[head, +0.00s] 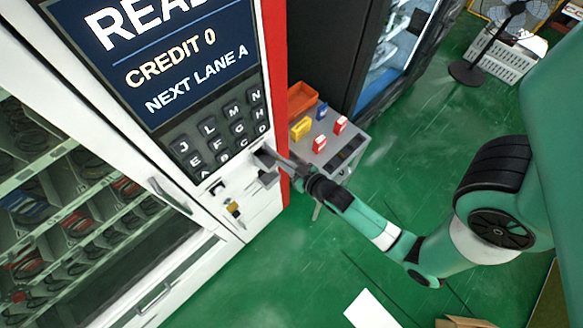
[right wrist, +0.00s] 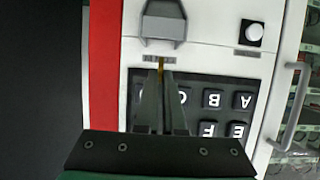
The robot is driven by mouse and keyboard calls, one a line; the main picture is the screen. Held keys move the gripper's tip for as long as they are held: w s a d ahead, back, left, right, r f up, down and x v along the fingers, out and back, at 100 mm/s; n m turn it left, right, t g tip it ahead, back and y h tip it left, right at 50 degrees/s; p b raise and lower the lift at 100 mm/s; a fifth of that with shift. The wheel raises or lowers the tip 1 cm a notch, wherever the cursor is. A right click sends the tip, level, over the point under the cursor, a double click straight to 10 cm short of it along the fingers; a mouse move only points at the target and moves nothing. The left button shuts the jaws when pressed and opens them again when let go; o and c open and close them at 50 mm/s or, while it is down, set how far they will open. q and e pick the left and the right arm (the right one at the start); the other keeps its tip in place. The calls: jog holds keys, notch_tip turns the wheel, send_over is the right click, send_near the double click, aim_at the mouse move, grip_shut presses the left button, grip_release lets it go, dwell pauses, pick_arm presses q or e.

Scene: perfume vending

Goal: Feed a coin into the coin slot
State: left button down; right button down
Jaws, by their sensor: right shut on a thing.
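My right gripper (head: 272,158) is at the front of the vending machine (head: 262,213), beside the lower right of the keypad (head: 222,132). In the right wrist view its fingers (right wrist: 161,76) are shut on a thin gold coin (right wrist: 161,67), seen edge-on between the tips. The coin is close to a small label strip below a grey housing (right wrist: 164,24). The coin slot itself is hidden or too small to make out, so I cannot tell whether the coin touches it. The screen (head: 170,50) reads CREDIT 0 and NEXT LANE A. My left gripper is not in view.
A small grey table (head: 345,150) with an orange bin (head: 301,97) and red and yellow boxes stands right of the machine, close to my right arm. A dark cabinet is behind it. A fan (head: 470,70) stands at the back. Green floor is open in front.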

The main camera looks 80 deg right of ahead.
jog(key=b+x, duration=0.1)
jog(key=x, duration=0.1)
jog(key=b+x, duration=0.1)
jog(key=x, duration=0.1)
jog(key=shift+f, duration=0.35)
jog(key=shift+w+d+f+b, duration=0.4)
jog(key=shift+w+f+b, duration=0.3)
jog(key=shift+b, duration=0.25)
jog(key=c, duration=0.9)
grip_release()
jog(key=shift+c, duration=0.2)
jog(key=v, duration=1.1)
jog(key=shift+s+a+r, duration=0.15)
jog(key=shift+s+a, duration=0.05)
jog(key=shift+s, duration=0.1)
